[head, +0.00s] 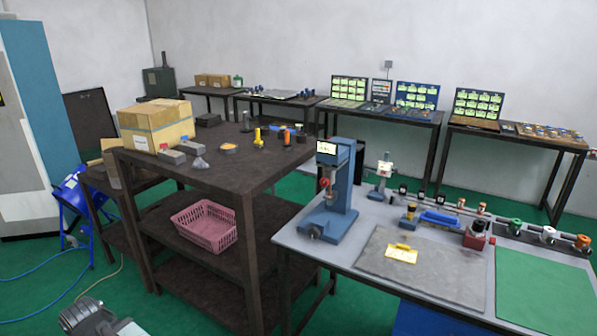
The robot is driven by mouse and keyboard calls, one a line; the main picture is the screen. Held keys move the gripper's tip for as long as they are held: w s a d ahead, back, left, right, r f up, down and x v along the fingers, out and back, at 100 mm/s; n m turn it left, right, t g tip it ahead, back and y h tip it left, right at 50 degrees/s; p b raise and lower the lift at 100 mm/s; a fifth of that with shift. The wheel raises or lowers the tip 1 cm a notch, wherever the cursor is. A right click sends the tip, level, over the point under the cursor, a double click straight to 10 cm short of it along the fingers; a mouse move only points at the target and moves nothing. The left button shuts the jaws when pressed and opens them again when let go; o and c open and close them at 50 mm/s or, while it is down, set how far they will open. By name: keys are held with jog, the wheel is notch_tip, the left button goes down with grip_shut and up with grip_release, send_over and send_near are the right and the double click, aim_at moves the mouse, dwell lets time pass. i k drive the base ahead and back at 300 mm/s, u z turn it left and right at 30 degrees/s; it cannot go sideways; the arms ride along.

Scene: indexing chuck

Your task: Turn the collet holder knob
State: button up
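On the grey workbench (345,262) at the right stands a red block with a black round top (476,235), near the bench's middle. A smaller yellow and dark knob-like piece (409,214) stands to its left, beside a blue-handled tool (440,218). I cannot tell for sure which of these is the collet holder knob; they are small in this view. A grey mechanical part at the bottom left edge looks like part of my arm. My gripper's fingers do not show, and nothing of mine touches the bench.
A blue press (331,190) stands at the bench's left end. A grey mat (390,280) with a yellow tag (401,254) and a green mat (545,295) lie in front. A dark shelved table (215,175) with a pink basket (206,226) stands left.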

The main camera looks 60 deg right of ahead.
aim_at(323, 182)
jog(key=z, duration=0.05)
jog(key=i, duration=0.5)
jog(key=u, duration=0.25)
